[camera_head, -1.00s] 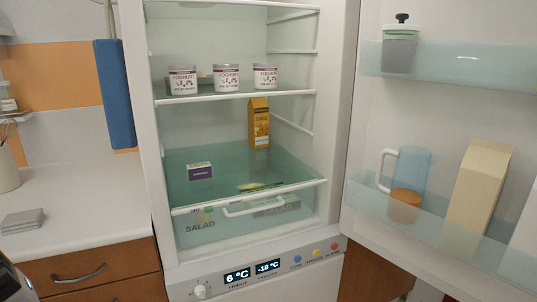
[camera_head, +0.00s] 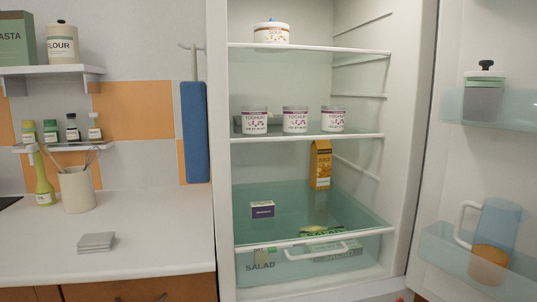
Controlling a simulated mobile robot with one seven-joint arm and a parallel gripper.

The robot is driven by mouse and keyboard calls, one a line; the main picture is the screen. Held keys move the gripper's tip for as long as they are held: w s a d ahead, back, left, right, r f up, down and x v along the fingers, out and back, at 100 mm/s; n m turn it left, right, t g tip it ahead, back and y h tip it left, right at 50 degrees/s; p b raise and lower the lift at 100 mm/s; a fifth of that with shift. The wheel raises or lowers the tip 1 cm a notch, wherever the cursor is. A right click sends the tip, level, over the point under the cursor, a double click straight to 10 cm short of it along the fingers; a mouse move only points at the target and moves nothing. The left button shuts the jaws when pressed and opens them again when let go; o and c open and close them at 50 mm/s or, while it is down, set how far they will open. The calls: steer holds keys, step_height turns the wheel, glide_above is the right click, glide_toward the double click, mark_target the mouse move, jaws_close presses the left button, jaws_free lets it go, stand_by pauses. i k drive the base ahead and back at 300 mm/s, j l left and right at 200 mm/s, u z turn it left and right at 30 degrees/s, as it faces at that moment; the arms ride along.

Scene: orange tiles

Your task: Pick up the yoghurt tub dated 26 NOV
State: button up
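Three yoghurt tubs stand in a row on the middle fridge shelf (camera_head: 308,137): a left tub (camera_head: 254,121), a middle tub (camera_head: 295,120) and a right tub (camera_head: 333,120). Each is white with a purple band, the word YOGHURT and small print near the bottom. The print is too small for me to read any date. The tubs stand apart from one another, near the shelf's front edge. My gripper is not in view.
The fridge door (camera_head: 475,160) stands open at the right. A dark box lies behind the left tub. An orange juice carton (camera_head: 320,165) stands below the shelf, and a white tub (camera_head: 271,33) stands above. The counter (camera_head: 150,230) at left is mostly clear.

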mark_target(254, 117)
steer(key=i+l+u, duration=0.25)
steer(key=l, duration=0.7)
steer(key=l+u, duration=0.3)
steer(key=l, duration=0.65)
